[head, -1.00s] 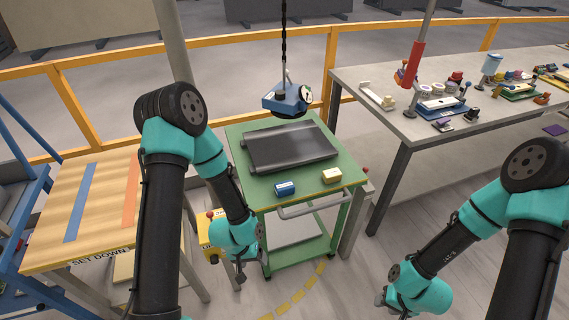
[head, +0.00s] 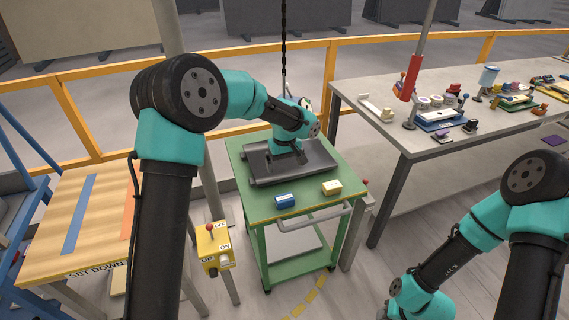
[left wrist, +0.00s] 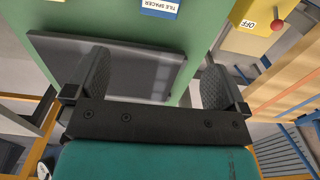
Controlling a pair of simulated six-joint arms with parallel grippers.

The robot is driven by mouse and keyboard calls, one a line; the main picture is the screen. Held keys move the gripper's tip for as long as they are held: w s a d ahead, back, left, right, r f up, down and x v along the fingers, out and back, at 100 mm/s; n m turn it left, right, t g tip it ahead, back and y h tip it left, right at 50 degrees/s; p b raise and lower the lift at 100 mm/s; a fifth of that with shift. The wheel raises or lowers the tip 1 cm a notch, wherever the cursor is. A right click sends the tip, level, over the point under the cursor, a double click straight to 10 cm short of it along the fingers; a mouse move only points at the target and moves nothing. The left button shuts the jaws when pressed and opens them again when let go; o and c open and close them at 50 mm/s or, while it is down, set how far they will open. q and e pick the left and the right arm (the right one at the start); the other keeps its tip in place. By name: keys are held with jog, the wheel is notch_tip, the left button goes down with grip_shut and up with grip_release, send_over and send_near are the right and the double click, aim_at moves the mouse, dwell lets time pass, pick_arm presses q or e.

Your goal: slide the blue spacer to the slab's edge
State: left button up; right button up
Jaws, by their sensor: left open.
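The dark grey slab (head: 318,160) lies flat on the green cart top (head: 243,205). The blue spacer (head: 285,201) sits on the cart top in front of the slab, apart from it; in the left wrist view its labelled side reads "TILE SPACER" (left wrist: 160,7) at the top edge. My left gripper (left wrist: 155,80) is open and empty, its fingers spread over the slab. In the head view the left gripper (head: 287,153) is above the slab's middle, its fingers mostly hidden by the wrist. My right gripper (head: 383,312) is low at the bottom, too small to read.
A cream block (head: 331,187) sits right of the spacer. A yellow switch box (head: 214,248) stands left of the cart. A grey bench (head: 400,130) with several items is at right.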

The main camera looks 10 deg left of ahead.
aim_at(285, 197)
pick_arm(q)
jog(key=shift+f, duration=0.1)
notch_tip(285, 197, down, 17)
jog(key=shift+f, duration=0.2)
dwell(0.8)
jog(key=shift+c, duration=0.4)
jog(key=c, duration=0.9)
jog(key=shift+o, duration=0.2)
jog(key=shift+w+a, duration=0.65)
jog(key=shift+w, duration=0.35)
jog(key=shift+w+a, duration=0.7)
jog(key=shift+w, duration=0.25)
jog(key=shift+w+a, duration=0.65)
jog(key=shift+w, duration=0.35)
jog(key=o, duration=0.9)
jog(key=shift+o, duration=0.2)
jog(key=shift+r, duration=0.1)
